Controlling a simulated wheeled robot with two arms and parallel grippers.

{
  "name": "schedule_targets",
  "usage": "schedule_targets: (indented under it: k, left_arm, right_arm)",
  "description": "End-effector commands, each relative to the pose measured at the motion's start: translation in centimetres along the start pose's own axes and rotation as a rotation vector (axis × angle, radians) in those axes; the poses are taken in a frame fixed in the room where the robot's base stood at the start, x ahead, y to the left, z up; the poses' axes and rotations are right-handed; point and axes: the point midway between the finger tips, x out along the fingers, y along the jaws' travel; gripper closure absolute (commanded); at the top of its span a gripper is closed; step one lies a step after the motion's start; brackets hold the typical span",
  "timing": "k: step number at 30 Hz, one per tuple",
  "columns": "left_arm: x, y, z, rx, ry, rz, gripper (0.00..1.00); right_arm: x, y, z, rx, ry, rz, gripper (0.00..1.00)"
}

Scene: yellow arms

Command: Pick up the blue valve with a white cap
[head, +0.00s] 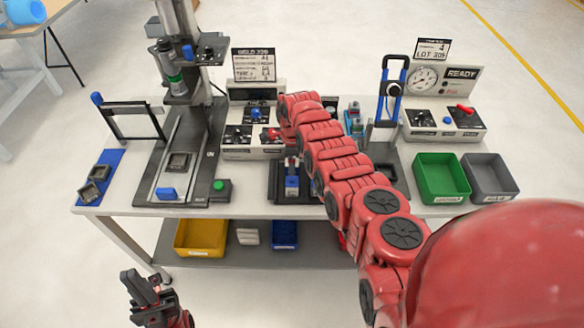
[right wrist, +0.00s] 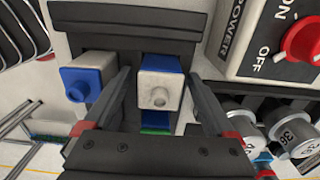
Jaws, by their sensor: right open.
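In the right wrist view, a blue valve with a white cap (right wrist: 160,88) sits in a dark rack (right wrist: 125,22), its white square front and round nub facing the camera. My right gripper (right wrist: 160,100) is open, with one finger on each side of this valve; I cannot tell whether either touches it. A second valve (right wrist: 80,82), with a blue front and whitish body, sits left of the left finger. In the head view, my right arm reaches to the back of the table. My left gripper (head: 148,298) is low at the left, away from the table; its opening is unclear.
A power panel with a red knob (right wrist: 302,40) and several metal cylinders (right wrist: 247,112) lie close right of my right gripper. In the head view, green (head: 442,178) and grey (head: 490,177) bins stand at the table's right. A press stand (head: 185,80) rises at the left.

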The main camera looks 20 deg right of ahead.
Motion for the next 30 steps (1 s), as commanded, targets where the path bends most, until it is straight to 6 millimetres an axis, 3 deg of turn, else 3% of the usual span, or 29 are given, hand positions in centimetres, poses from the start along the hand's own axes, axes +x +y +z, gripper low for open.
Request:
schedule_targets:
  k: [3, 18, 30]
  left_arm:
    - [0.0, 0.0, 0.0, 0.0, 0.0, 0.0, 1.0]
    - [-0.01, 0.0, 0.01, 0.0, 0.0, 0.0, 1.0]
    - [-0.03, 0.0, 0.01, 0.0, 0.0, 0.0, 1.0]
  right_arm:
    - [0.0, 0.0, 0.01, 0.0, 0.0, 0.0, 0.1]
    - [0.0, 0.0, -0.01, 0.0, 0.0, 0.0, 1.0]
    - [-0.3, -0.07, 0.0, 0.0, 0.0, -0.002, 1.0]
